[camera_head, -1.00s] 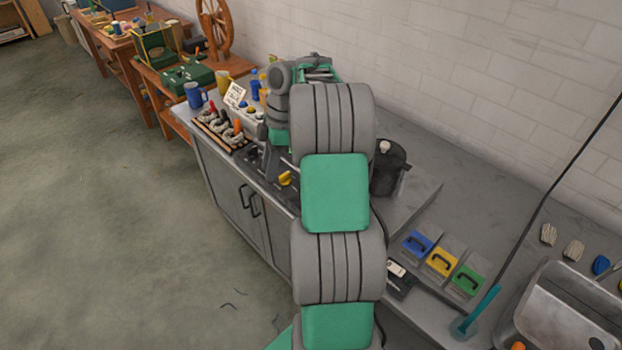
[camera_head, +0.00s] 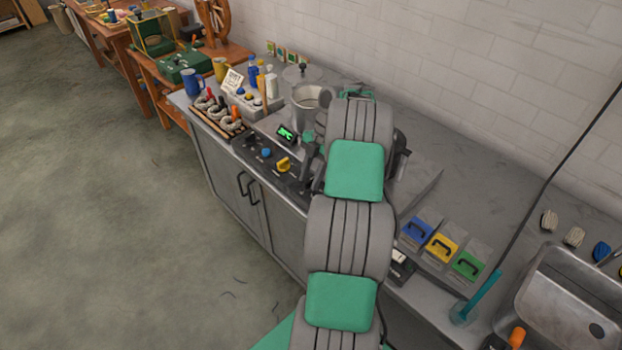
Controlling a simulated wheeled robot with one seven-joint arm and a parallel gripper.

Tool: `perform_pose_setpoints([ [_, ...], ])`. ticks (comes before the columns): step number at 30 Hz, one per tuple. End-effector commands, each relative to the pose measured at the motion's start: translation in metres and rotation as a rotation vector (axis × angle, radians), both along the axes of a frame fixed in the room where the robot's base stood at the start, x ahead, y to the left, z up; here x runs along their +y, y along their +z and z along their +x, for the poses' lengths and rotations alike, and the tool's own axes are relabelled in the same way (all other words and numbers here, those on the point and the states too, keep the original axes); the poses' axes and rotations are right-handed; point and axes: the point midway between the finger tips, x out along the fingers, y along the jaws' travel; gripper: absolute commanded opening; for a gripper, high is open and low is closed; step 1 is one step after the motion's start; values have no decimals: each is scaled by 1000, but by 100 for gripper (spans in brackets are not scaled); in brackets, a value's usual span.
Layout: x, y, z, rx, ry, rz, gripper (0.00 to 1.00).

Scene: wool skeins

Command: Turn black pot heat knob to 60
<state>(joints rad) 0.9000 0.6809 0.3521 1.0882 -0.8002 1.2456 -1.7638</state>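The black pot (camera_head: 402,158) stands on the counter, mostly hidden behind my arm; only its right side shows. A dark control panel (camera_head: 250,150) runs along the counter's front edge. Any knob further right on the panel is hidden by my arm. My gripper (camera_head: 306,168) is low at the panel, right of the yellow knob, largely covered by my arm. Its fingers cannot be made out.
A grey metal pot (camera_head: 308,103) stands behind the panel, close to my wrist. Blue, yellow and green handled blocks (camera_head: 442,247) and a sink (camera_head: 565,310) are right. The back right counter is clear.

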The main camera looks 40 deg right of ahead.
Motion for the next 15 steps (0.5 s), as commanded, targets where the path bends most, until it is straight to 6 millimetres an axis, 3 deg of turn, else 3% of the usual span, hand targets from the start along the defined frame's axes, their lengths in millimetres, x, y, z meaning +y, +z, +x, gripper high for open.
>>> perform_pose_setpoints([
  [4, 0, 0, 0, 0, 0, 0, 33],
  [15, 0, 1, 0, 0, 0, 0, 3],
])
